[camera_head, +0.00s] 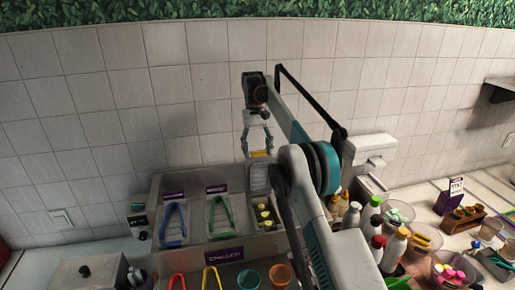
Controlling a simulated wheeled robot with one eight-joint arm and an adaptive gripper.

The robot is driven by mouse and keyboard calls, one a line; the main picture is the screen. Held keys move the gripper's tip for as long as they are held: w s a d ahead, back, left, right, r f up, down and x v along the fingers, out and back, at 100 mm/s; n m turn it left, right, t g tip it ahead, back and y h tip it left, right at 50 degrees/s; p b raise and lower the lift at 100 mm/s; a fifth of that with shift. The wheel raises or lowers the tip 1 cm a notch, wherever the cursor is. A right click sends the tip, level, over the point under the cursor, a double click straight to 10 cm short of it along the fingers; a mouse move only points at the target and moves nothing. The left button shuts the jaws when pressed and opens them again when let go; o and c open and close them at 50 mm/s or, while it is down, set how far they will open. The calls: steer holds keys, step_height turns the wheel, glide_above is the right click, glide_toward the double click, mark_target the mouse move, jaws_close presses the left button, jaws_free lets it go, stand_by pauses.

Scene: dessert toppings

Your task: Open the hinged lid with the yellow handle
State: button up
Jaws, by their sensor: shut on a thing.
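My gripper (260,149) hangs fingers down above the back of the chilled counter unit. It is shut on the yellow handle (261,154), which shows between the fingertips. The grey lid (259,177) is just below the handle and appears tilted up at the back of its compartment. Small dark jars with yellowish tops (265,215) show in the compartment in front of it. My own arm hides the right side of the lid and compartment.
Blue tongs (173,225) and green tongs (220,217) lie left of the compartment. Several bottles (397,248) and bowls of toppings crowd the counter to the right. The tiled wall (190,100) stands close behind.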

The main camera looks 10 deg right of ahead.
steer(key=shift+f, duration=0.2)
steer(key=o, duration=1.4)
steer(key=shift+w, duration=0.15)
